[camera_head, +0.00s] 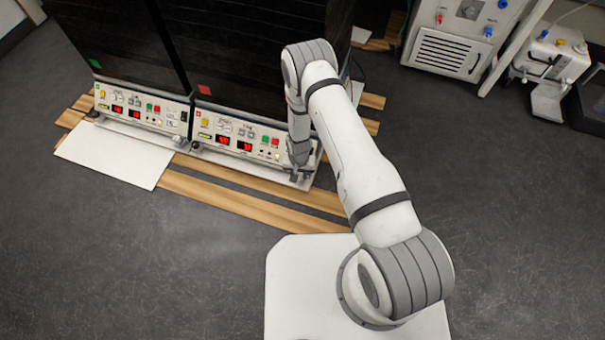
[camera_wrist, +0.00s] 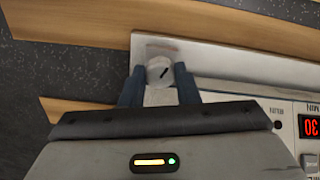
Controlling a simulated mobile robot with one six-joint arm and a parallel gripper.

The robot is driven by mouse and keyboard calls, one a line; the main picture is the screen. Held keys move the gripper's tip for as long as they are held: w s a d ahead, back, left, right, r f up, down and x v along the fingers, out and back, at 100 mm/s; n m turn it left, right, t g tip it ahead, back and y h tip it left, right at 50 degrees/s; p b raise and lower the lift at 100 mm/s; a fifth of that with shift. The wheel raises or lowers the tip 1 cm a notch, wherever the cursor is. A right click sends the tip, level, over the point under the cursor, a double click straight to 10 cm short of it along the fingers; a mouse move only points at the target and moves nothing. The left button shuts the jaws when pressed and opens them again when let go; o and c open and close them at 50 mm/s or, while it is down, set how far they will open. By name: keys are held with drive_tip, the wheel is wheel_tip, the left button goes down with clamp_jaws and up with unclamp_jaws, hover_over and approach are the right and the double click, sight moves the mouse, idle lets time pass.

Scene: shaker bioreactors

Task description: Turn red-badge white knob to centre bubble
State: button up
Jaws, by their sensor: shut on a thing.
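The shaker with the red badge (camera_head: 204,90) is the right one of two dark units. Its front panel (camera_head: 232,127) has red displays and buttons. My gripper (camera_head: 299,176) is at the right end of this panel, low by the pale base plate. In the wrist view my gripper (camera_wrist: 159,78) is shut on a white knob (camera_wrist: 158,66), with one dark finger on each side. A short black slanted mark shows on the knob's face. In the head view my gripper hides this knob. A small yellow-green strip (camera_head: 204,135) sits on the panel; any bubble is too small to make out.
The left shaker has a green badge (camera_head: 95,63) and a similar panel (camera_head: 140,106). A white board (camera_head: 115,155) lies before it. Wooden slats (camera_head: 240,200) run under both units. Other equipment (camera_head: 450,40) stands at back right. The dark floor in front is clear.

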drive_tip(key=shift+s+d+f, duration=0.1)
drive_tip(key=shift+s+f, duration=0.05)
drive_tip(key=shift+s, duration=0.15)
drive_tip(key=o, duration=1)
drive_tip(key=shift+w, duration=0.15)
drive_tip(key=shift+c, duration=0.2)
drive_tip(key=shift+r+p, duration=1.5)
drive_tip(key=shift+r, duration=2.5)
drive_tip(key=shift+w, duration=0.1)
